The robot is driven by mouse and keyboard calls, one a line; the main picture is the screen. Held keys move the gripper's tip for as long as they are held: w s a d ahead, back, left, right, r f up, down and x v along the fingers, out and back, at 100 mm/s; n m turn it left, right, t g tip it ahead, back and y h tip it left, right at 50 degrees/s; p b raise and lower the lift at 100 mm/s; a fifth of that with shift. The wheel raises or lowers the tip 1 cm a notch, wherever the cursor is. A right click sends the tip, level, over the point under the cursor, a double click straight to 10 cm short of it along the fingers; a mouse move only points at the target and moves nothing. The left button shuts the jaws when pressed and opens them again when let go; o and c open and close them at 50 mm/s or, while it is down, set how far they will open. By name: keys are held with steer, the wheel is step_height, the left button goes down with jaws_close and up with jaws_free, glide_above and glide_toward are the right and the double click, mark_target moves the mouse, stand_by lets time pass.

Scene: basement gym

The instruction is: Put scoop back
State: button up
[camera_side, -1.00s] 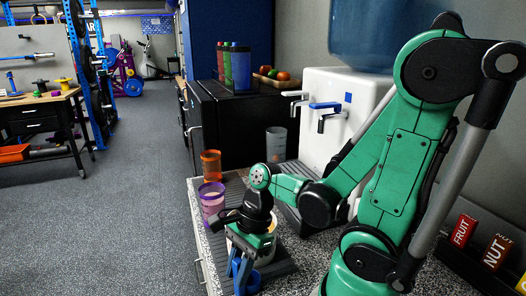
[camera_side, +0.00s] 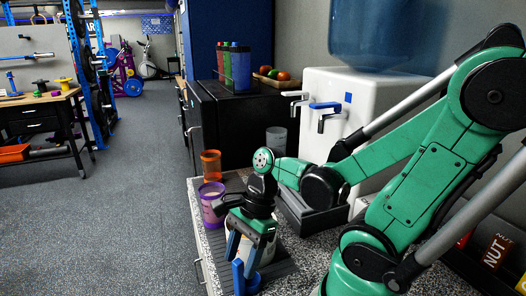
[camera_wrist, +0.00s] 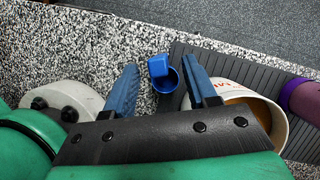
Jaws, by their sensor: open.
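The blue scoop (camera_side: 251,283) is low in the side view, on the speckled counter beside the dark ribbed mat. In the wrist view the scoop (camera_wrist: 170,83) shows its round cup and raised handle, between and beyond the fingertips. My gripper (camera_side: 243,268) points down over it. Its blue fingers stand apart, with visible gaps to the scoop in the wrist view (camera_wrist: 160,66). A white tub (camera_wrist: 276,127) with tan contents stands open on the mat, just right of the right finger. In the side view the tub (camera_side: 268,254) is partly hidden behind my gripper.
A purple cup (camera_side: 211,212) stands left of the tub and an orange cup (camera_side: 210,164) farther back. A white water dispenser (camera_side: 335,95) and a drip tray (camera_side: 305,215) are behind. FRUIT and NUT boxes (camera_side: 495,250) are at the right. Bare counter (camera_wrist: 90,50) shows left of the scoop.

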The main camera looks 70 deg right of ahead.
steer(key=v, duration=0.9)
steer(key=w+a+n+t+h, duration=0.1)
steer(key=w+n, duration=0.3)
steer(key=n, duration=0.7)
steer(key=w+a+f+n+t+h, duration=0.1)
steer(key=w+a+n+t+h, duration=0.1)
steer(key=n, duration=0.9)
steer(key=shift+w+a+f+t+h, duration=0.2)
steer(key=shift+w+a+t+h, duration=0.25)
steer(key=shift+w+t, duration=0.75)
steer(key=shift+d, duration=0.1)
